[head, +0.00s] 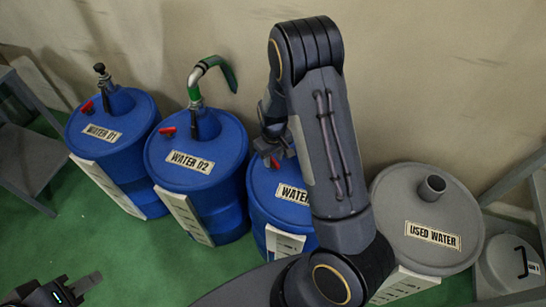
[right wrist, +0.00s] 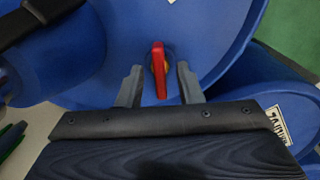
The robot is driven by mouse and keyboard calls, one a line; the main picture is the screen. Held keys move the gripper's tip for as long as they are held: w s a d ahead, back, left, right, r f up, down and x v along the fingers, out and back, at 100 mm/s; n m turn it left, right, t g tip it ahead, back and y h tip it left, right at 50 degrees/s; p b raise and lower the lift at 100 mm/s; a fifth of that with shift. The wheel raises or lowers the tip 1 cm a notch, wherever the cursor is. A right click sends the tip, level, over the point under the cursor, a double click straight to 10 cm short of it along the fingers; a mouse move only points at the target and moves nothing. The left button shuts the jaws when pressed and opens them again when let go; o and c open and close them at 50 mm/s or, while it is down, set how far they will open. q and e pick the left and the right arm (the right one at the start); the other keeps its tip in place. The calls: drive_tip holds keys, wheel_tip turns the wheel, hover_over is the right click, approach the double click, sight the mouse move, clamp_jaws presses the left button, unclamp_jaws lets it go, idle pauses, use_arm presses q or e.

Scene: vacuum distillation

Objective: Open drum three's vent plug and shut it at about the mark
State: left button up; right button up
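Drum three (head: 262,195) is a blue drum, its label and lid partly hidden behind my right arm. Its red vent plug handle (head: 275,163) shows just below my right gripper (head: 274,145). In the right wrist view the red handle (right wrist: 158,70) stands between the two grey fingertips of my right gripper (right wrist: 158,85), with a gap on each side. A brassy bit shows beside the handle. The fingers are open and I see no contact. My left gripper (head: 78,287) is low at the left, away from the drums; its finger opening is unclear.
Drums WATER 01 (head: 125,137) and WATER 02 (head: 205,180), with red plugs, stand to the left. A grey USED WATER drum (head: 405,205) stands to the right. A grey can (head: 505,265) is at far right. Green floor (head: 110,245) is clear in front of the left drums.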

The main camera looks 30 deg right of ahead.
clamp_jaws()
drive_tip(key=shift+m, duration=0.4)
drive_tip(key=m, duration=0.4)
drive_tip(key=shift+m+p, duration=0.3)
drive_tip(key=shift+p, duration=0.1)
drive_tip(key=m+p, duration=0.1)
drive_tip(key=m, duration=0.4)
drive_tip(key=shift+m, duration=0.4)
unclamp_jaws()
